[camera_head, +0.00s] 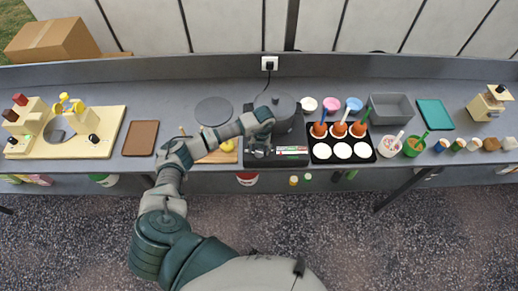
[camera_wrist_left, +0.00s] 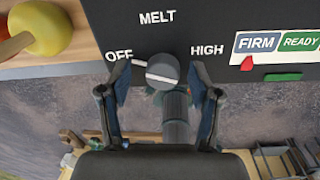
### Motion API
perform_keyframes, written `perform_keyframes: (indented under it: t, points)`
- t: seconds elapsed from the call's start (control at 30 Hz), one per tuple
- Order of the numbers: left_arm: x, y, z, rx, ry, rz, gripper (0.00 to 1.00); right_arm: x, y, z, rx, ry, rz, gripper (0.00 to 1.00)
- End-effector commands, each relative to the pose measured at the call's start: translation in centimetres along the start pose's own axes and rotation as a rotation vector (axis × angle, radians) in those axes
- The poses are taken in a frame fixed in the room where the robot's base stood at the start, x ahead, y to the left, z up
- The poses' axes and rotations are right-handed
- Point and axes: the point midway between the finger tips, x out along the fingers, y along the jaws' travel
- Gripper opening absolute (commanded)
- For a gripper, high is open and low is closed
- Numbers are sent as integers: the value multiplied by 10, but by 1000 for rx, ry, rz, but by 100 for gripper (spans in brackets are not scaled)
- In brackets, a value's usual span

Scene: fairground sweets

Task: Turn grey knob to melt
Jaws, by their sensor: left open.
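The grey knob (camera_wrist_left: 162,71) is on the dark front panel (camera_wrist_left: 205,25) of the melter, in the left wrist view. Its white line slants up-left, pointing toward the word OFF. MELT is printed above the knob and HIGH to its right. My left gripper (camera_wrist_left: 160,84) is open, one finger on each side of the knob, with gaps showing between fingers and knob. In the head view, my left gripper (camera_head: 261,150) is at the front of the melter (camera_head: 290,157), and the knob is hidden there. My right gripper is not in view.
A yellow apple (camera_wrist_left: 42,28) on a stick lies on a wooden board left of the panel. A black tray (camera_head: 322,150) with orange cones and white discs stands to the right. A grey bin (camera_head: 391,108) is behind. The floor in front is clear.

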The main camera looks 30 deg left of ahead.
Motion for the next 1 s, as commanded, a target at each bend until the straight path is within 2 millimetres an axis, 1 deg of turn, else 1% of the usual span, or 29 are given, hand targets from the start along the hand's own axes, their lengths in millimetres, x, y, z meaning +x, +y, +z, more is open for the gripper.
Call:
perform_keyframes:
  t: [0.1, 0.33, 0.37, 0.4, 0.47, 0.5, 0.57, 0.6, 0.87, 1.0]
  points:
    - [4, -1, -1, 1, -1, 1, 63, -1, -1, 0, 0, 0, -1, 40]
    - [5, -1, -1, 1, -1, 1, 63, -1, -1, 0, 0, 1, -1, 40]
    - [5, -1, 0, 1, -1, 0, 58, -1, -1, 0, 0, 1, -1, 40]
    - [5, -1, 0, 1, -1, 0, 48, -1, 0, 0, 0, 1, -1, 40]
    - [5, 0, 0, 0, 0, 0, 33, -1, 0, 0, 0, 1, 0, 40]
    - [5, 0, 0, 0, 0, -1, 23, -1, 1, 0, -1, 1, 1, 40]
    - [6, 0, 0, 0, 0, -1, 8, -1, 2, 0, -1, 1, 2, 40]
    - [6, 0, 0, 1, 0, -1, 3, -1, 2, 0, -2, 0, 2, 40]
    - [6, 0, 0, 18, -2, -1, 3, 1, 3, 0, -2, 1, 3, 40]
    - [7, 0, 1, 66, -6, 0, 3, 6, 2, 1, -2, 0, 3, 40]
